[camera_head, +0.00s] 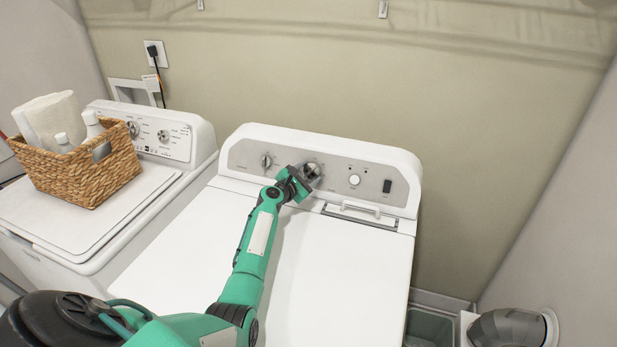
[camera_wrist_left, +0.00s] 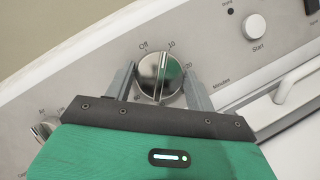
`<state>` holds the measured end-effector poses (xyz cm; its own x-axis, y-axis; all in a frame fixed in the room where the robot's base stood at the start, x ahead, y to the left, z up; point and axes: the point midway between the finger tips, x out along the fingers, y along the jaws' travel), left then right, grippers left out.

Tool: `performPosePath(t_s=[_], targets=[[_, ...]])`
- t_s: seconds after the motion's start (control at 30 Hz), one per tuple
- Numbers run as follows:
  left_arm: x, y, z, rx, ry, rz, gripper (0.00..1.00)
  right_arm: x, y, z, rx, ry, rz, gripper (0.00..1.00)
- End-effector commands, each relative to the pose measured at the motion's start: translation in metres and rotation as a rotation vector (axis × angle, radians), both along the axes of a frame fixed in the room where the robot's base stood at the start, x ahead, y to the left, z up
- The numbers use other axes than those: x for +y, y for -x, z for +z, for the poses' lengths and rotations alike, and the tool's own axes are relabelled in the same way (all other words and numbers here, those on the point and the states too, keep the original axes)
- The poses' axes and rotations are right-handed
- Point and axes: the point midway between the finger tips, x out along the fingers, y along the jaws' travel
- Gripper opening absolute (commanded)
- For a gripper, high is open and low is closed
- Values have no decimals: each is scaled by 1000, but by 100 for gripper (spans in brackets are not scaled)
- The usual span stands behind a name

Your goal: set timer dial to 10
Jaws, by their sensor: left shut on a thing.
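The timer dial (camera_wrist_left: 160,76) is a round silver knob with a raised grip bar. It sits on the dryer's grey control panel, with Off, 10, 20 and Minutes printed around it. The bar's upper end appears to point close to the 10 mark. My left gripper (camera_head: 307,174) reaches over the dryer top to the dial (camera_head: 314,168). In the left wrist view its two fingers stand on either side of the dial and are shut on it. In the head view the gripper partly covers the dial. My right gripper is in neither view.
The panel also holds another knob (camera_head: 266,160) to the left, a Start button (camera_head: 354,180) and a dark switch (camera_head: 387,186) to the right. A lid handle (camera_head: 361,209) lies below. A wicker basket (camera_head: 85,178) stands on the washer at left. The dryer top is clear.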

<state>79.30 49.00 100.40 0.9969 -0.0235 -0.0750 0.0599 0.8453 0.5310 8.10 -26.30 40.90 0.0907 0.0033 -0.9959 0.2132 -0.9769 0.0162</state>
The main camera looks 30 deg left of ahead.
Motion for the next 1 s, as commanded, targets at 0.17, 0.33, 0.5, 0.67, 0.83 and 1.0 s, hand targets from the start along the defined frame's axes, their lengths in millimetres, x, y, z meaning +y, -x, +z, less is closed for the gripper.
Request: performPosePath(t_s=[0.17,0.33,0.5,0.67,0.83,1.0], targets=[[1,0,-2,26,-102,-50,32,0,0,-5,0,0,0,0],[1,0,-1,42,-166,-82,32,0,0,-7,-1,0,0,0],[1,0,-1,50,-201,-101,32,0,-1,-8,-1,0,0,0],[1,0,0,53,-212,-107,32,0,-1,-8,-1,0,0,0],[1,0,0,53,-213,-107,32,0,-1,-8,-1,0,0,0],[1,0,0,53,-212,-107,57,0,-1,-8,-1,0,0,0]])
